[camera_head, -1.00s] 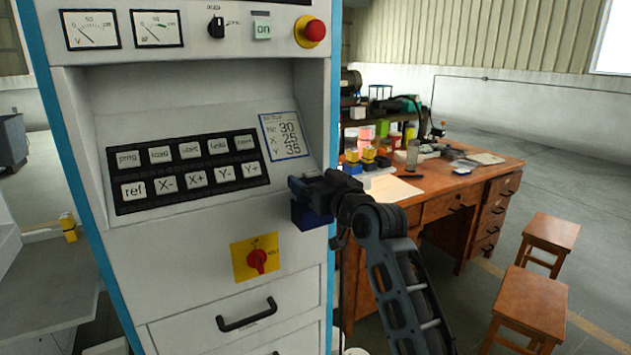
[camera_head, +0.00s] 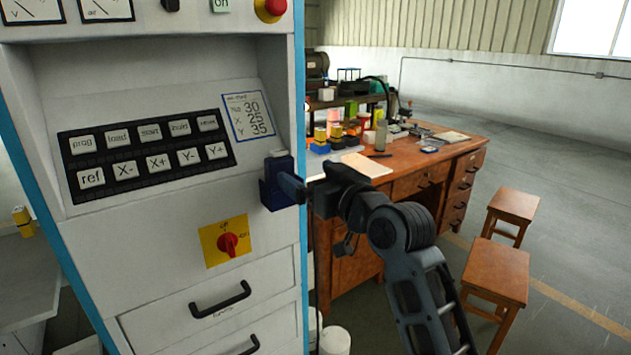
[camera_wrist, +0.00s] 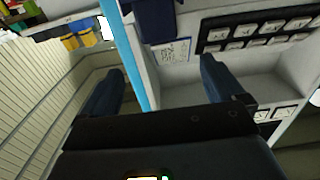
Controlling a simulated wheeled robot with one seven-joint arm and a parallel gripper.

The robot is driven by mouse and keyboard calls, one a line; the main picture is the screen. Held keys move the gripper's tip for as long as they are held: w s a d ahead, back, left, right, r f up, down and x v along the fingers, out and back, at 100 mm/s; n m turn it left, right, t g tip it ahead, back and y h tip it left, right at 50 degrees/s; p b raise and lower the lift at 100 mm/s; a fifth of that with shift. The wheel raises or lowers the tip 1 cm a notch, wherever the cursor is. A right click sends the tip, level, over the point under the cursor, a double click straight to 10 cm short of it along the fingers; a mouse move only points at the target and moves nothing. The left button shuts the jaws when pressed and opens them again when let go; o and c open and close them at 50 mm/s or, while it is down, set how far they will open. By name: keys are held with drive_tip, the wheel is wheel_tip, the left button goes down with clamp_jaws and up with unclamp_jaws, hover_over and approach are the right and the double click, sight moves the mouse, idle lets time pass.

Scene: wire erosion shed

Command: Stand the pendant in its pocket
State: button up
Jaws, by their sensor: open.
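The cabinet carries a key panel (camera_head: 147,155), a red switch (camera_head: 228,243) and a drawer handle (camera_head: 220,300). A wooden desk (camera_head: 425,165) with small coloured items stands behind my arm. Two stools (camera_head: 495,272) (camera_head: 513,208) stand on the right, with open floor beyond.

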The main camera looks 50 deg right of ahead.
drive_tip(key=shift+s+a, duration=0.15)
drive_tip(key=shift+s, duration=0.5)
drive_tip(key=s+a+f+g+y, duration=0.1)
drive_tip(key=s+a+f+y, duration=0.1)
drive_tip(key=s+a+f, duration=1.2)
drive_tip(key=s+a+f+n+y, duration=0.1)
drive_tip(key=s+a, duration=0.3)
drive_tip(key=s, duration=0.6)
drive_tip(key=s+a+n+g+y, duration=0.1)
drive_tip(key=s+a, duration=0.3)
drive_tip(key=s, duration=0.7)
drive_tip(key=shift+f+n+g+y, duration=0.35)
drive_tip(key=shift+n+y, duration=0.15)
drive_tip(key=shift+n, duration=0.1)
